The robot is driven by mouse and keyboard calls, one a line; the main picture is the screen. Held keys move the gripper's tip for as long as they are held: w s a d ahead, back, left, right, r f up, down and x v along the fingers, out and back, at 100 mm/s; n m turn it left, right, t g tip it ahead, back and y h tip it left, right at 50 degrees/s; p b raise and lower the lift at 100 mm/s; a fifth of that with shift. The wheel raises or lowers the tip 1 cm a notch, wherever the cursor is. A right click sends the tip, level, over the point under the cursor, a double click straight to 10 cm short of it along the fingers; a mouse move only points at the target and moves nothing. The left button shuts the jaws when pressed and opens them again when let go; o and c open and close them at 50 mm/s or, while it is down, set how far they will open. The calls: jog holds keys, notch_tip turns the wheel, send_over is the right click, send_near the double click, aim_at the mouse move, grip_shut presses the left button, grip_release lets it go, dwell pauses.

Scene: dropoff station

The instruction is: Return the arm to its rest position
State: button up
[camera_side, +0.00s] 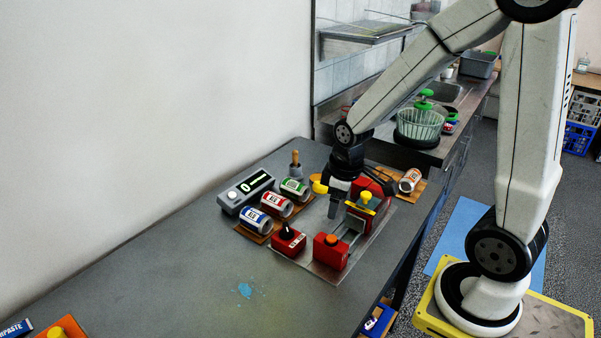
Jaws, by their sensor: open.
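My gripper (335,207) points down over the metal plate on the grey table, among red station parts. It is open, and I see nothing held between its fingers. The upper arm and forearm reach from the yellow base plate at the right across to the table. A red block with a yellow knob (364,198) stands just right of the gripper. A red box with a black knob (289,240) and a red box with an orange button (331,252) stand in front of it. Whether the fingers touch anything is not clear.
Cans with blue (256,221), red (277,205) and green (295,189) labels lie left of the gripper, beside a grey display box (247,192). Another can (410,181) lies to the right. A green-lidded container (419,125) stands on the counter behind. The table's front is mostly clear.

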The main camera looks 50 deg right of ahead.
jog(key=s+a+m+t, duration=0.1)
jog(key=s+a+m, duration=0.2)
jog(key=a, duration=0.4)
jog(key=shift+f, duration=0.45)
